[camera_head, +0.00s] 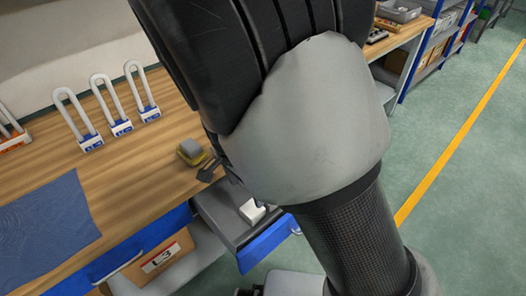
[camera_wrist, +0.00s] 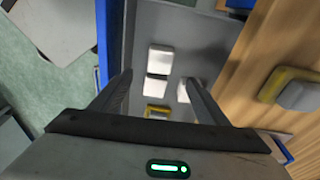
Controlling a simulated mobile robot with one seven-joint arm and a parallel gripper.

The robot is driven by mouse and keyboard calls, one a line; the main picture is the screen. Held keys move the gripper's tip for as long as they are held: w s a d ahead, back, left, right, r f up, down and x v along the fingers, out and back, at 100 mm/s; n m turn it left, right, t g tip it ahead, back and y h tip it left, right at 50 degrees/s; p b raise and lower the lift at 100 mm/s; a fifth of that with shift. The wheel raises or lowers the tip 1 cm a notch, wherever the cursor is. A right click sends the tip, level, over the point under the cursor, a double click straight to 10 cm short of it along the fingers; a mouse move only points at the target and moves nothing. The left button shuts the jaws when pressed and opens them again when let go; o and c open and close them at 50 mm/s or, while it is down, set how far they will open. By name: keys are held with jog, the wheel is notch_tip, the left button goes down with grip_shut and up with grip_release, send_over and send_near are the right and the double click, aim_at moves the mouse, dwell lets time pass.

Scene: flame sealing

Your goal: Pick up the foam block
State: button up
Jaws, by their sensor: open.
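White blocks lie in the open grey drawer; which one is the foam block I cannot tell. In the wrist view, one white block (camera_wrist: 161,57) and another just below it (camera_wrist: 155,89) lie between the fingers of my gripper (camera_wrist: 159,78). A third white piece (camera_wrist: 183,91) is partly hidden by the right finger. My gripper is open, with nothing held; its height above the blocks is unclear. In the head view, a white block (camera_head: 252,211) shows in the drawer, and my arm hides most of my gripper (camera_head: 208,170).
A grey block on a yellow base (camera_head: 190,152) stands on the wooden table (camera_head: 150,185) beside the drawer (camera_head: 220,216). A small yellow item (camera_wrist: 157,111) lies in the drawer. Several looped white-and-blue pieces (camera_head: 121,127) and a blue mat (camera_head: 45,225) are on the table.

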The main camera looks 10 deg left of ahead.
aim_at(252, 208)
jog(key=f+b, duration=0.1)
jog(key=f, duration=0.3)
jog(key=w+f+b, duration=0.1)
jog(key=f, duration=0.3)
jog(key=d+f+b, duration=0.1)
jog(key=f, duration=0.4)
jog(key=shift+w, duration=0.35)
jog(key=shift+r, duration=0.1)
jog(key=c, duration=1.1)
